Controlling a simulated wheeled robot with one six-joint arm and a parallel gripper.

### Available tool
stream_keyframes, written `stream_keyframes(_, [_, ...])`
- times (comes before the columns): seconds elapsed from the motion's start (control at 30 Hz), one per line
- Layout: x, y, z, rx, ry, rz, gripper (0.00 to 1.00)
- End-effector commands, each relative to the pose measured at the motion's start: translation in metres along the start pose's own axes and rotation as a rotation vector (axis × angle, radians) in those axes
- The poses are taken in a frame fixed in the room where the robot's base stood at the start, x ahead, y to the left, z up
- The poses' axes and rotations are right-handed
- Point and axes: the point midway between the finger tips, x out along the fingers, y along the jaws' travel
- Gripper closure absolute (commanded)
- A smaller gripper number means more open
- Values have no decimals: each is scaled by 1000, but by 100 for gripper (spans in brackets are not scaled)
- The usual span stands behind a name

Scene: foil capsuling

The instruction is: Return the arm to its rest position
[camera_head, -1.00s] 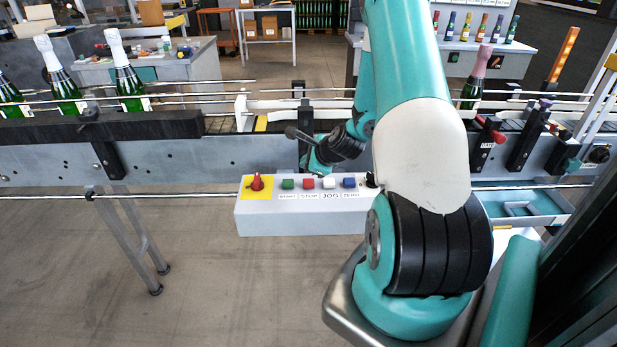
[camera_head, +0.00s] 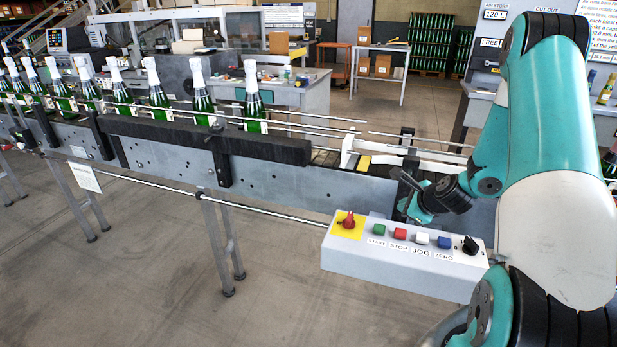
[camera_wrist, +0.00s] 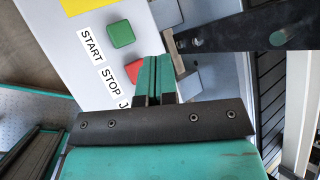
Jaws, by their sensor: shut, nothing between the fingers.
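My arm (camera_head: 560,130) is teal and white and reaches out over the conveyor line at the right of the head view. My gripper (camera_wrist: 152,62) is shut and empty in the wrist view, its two teal fingers side by side. It hangs close by the control box (camera_head: 345,260), near the START and STOP buttons in that view. In the head view the wrist end is small and dark, behind the box by the conveyor's side, and the fingertips are hard to make out.
The box carries a red knob (camera_head: 349,220), a green button (camera_head: 379,229) and other controls. Foil-topped green bottles (camera_head: 203,95) stand in a row on the conveyor (camera_head: 270,180) at left. A dark bracket (camera_wrist: 245,38) lies close by the fingers. The floor in front (camera_head: 130,290) is clear.

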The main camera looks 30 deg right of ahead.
Motion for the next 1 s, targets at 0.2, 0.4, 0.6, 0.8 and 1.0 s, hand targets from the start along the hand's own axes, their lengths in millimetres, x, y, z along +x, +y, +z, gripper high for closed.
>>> stream_keyframes(0.2, [-1, 1, 9, -32, -11, 12, 100])
stream_keyframes(0.4, [-24, 27, 104, -427, -132, 152, 100])
stream_keyframes(0.6, [-96, 105, 224, -1118, -381, 347, 100])
stream_keyframes(0.8, [-209, 200, 283, -1854, -712, 477, 100])
stream_keyframes(1.0, [-307, 262, 274, -2440, -1041, 520, 100])
